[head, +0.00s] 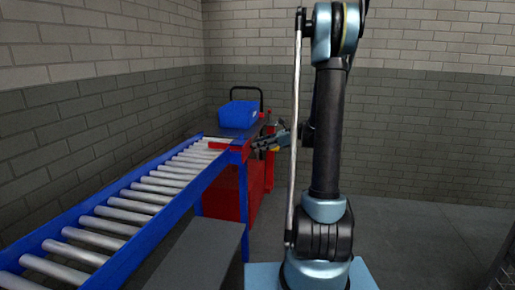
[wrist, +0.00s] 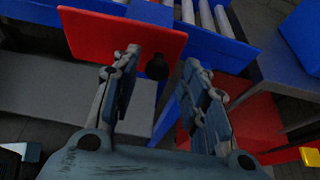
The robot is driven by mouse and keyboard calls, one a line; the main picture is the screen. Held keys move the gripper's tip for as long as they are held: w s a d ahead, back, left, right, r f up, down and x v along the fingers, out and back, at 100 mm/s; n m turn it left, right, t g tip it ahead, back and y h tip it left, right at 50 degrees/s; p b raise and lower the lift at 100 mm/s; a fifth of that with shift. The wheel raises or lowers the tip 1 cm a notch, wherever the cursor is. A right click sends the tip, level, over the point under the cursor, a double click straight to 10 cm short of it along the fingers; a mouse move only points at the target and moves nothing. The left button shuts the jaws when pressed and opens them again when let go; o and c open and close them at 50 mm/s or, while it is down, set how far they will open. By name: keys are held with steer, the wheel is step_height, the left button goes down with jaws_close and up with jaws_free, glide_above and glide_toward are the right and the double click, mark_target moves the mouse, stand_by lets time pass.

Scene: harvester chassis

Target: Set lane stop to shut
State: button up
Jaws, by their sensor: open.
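The lane stop looks to be the flat red plate (wrist: 115,35) with a round black knob (wrist: 157,67) at its lower right, in the wrist view. In the head view a small red piece (head: 218,146) shows at the far end of the roller lane. My gripper (wrist: 162,62) is open and empty. Its fingertips lie on either side of the knob in the wrist view; I cannot tell the depth gap or whether they touch. In the head view my gripper (head: 268,145) is small, right of the lane's far end.
The blue-railed roller conveyor (head: 140,200) runs along the left. A blue bin (head: 238,114) stands on a dark top above a red cabinet (head: 225,200). A grey bench (head: 205,255) stands beside the conveyor. Floor at the right is clear.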

steer(key=v, duration=1)
steer(key=shift+d, duration=0.35)
steer(key=shift+r, duration=0.1)
steer(key=s+a+f+n+g+h, duration=0.1)
steer(key=s+a+n+h, duration=0.3)
steer(key=s, duration=0.5)
steer(key=s+a+f+n+g+h, duration=0.1)
steer(key=s+f+n+h, duration=0.1)
steer(key=s+n, duration=0.5)
steer(key=s+d+f+n+h, duration=0.3)
steer(key=s+f+n, duration=0.1)
steer(key=s, duration=0.5)
steer(key=s+d+f+n+h, duration=0.4)
steer(key=s+f+n, duration=0.1)
steer(key=s, duration=0.5)
steer(key=shift+n, duration=0.7)
steer(key=shift+w+f, duration=0.1)
